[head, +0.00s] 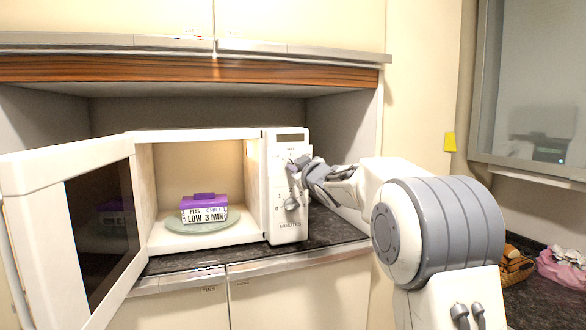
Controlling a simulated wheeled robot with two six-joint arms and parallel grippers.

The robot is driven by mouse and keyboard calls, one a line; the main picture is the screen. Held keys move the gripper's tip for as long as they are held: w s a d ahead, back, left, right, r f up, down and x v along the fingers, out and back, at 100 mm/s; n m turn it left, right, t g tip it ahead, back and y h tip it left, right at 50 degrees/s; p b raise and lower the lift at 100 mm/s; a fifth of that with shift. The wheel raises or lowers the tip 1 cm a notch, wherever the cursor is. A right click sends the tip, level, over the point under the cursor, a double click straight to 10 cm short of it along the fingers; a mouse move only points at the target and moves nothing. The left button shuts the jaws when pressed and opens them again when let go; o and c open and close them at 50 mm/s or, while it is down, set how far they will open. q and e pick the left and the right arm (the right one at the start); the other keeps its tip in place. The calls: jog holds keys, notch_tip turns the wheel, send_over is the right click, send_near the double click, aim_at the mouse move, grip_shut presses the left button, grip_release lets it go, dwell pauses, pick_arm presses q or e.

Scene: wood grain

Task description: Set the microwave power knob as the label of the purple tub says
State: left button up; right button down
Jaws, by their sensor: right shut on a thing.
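The white microwave (200,134) stands in the alcove with its door (35,200) swung open to the left. The purple tub (204,199) sits inside on the round glass plate (170,224). Its white label (205,215) reads "LOW 3 MIN" in large letters, with smaller words above. My right gripper (298,170) is at the upper part of the control panel (281,225), shut on the upper knob, the power knob. The gripper mostly hides that knob, so its pointer setting cannot be read. The lower knob (291,203), above the word "MINUTES", is free. My left gripper is out of view.
The microwave stands on a dark counter (190,262) under overhead cupboards (100,20). A yellow note (449,141) is on the wall at right. A basket with bread-like items (515,265) and a pink bag (562,268) lie at far right.

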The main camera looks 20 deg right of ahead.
jog(key=shift+n+b, duration=0.95)
jog(key=shift+n, duration=1.35)
jog(key=shift+f+n+b, duration=0.1)
jog(key=shift+n+b, duration=0.2)
jog(key=shift+n, duration=0.2)
jog(key=c, duration=0.7)
grip_release()
jog(key=shift+s, duration=0.1)
